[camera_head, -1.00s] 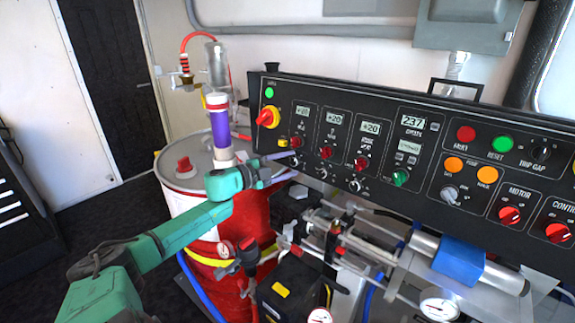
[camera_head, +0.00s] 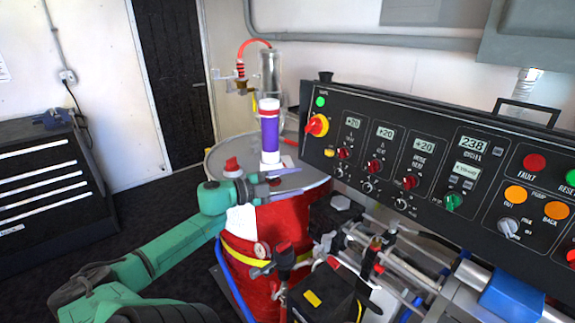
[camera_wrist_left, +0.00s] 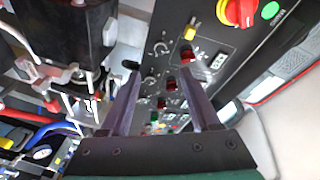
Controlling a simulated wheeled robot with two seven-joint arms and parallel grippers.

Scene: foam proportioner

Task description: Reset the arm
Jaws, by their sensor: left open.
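My left arm is green and comes in from the lower left in the head view. My left gripper (camera_head: 286,183) has two thin purple-grey fingers, spread apart with nothing between them. It is in front of the red drum (camera_head: 285,235), left of the black control panel (camera_head: 400,160). In the left wrist view the open fingers (camera_wrist_left: 165,105) point toward the panel face (camera_wrist_left: 215,75), with red and yellow knobs beyond the tips. I cannot tell the exact gap to the panel. My right gripper is not in view.
A purple and white cylinder (camera_head: 270,135) stands on the drum's lid. Pipes, gauges and a black box (camera_head: 325,295) are crowded below the panel. A black drawer cabinet (camera_head: 45,185) stands at the left. Dark floor (camera_head: 150,205) lies open between cabinet and drum.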

